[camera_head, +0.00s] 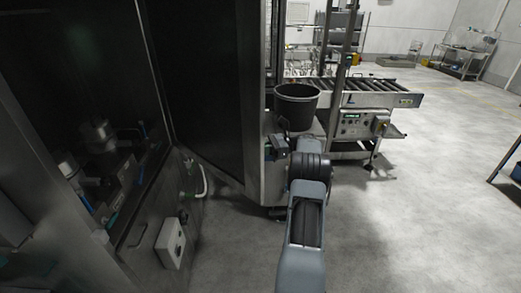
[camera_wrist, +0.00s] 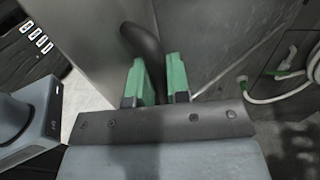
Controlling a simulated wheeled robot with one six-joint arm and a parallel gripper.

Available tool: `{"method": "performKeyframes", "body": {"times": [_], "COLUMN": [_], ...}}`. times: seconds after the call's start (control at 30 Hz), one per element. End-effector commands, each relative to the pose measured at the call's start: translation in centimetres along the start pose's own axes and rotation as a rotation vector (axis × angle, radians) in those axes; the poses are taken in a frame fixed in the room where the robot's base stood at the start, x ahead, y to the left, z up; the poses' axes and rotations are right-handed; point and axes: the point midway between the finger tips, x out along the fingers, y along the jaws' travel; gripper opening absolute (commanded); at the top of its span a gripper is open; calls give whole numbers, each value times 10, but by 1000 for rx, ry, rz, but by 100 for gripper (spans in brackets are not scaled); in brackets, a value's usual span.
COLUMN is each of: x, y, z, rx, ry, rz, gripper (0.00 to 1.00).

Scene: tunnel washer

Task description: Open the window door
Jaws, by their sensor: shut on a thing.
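The window door (camera_head: 200,85) is a tall dark pane in a metal frame in the head view. It stands at an angle to the machine front, its lower edge over the floor. In the wrist view a black curved handle (camera_wrist: 138,40) rises between the green finger pads of my gripper (camera_wrist: 164,68). My gripper is shut on this handle, with a pad on each side of it. In the head view my arm and the door's edge hide the fingers and the handle.
A black bucket (camera_head: 297,105) stands just behind my arm. A roller conveyor (camera_head: 372,87) with a control box (camera_head: 362,125) is beyond it. A grey switch box (camera_head: 170,243) and a pale hose (camera_head: 201,180) are on the machine at left.

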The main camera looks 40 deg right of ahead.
Motion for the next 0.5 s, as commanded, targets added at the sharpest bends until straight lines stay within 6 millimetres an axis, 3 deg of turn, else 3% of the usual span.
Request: {"method": "performKeyframes", "body": {"times": [0.4, 0.43, 0.5], "x": [1, 1, 1], "y": [-2, -2, -2], "z": [1, 1, 1], "rx": [2, 2, 1], "ry": [1, 1, 1], "rz": [0, 0, 0], "gripper": [0, 20, 26]}}
